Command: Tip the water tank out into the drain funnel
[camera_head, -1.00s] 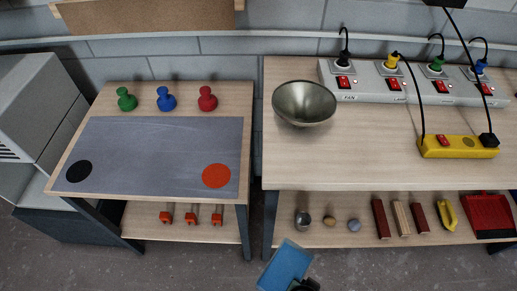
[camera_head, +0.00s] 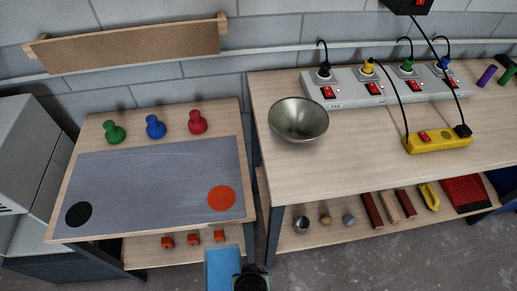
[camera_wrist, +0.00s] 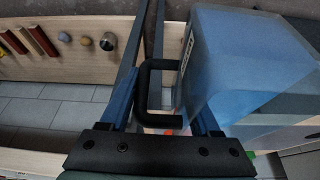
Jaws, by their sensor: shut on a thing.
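The water tank (camera_head: 221,270) is a translucent blue box at the bottom edge of the head view, partly cut off by the frame. It fills the right of the wrist view (camera_wrist: 255,60), with a black loop handle (camera_wrist: 147,92) on its near side. My gripper (camera_wrist: 164,98) is shut on this handle, with its blue fingers either side of it. In the head view my dark gripper (camera_head: 251,281) is beside the tank's right side. The tank is held in front of the benches. I cannot clearly identify a drain funnel; a round metal bowl (camera_head: 299,122) stands on the right bench.
The left bench has a grey board (camera_head: 150,185) and green, blue and red pegs. The right bench (camera_head: 340,165) carries socket strips and a yellow power strip (camera_head: 438,141). Its lower shelf holds balls, wooden blocks and a red dustpan (camera_head: 467,193). Floor (camera_head: 340,262) is clear at right.

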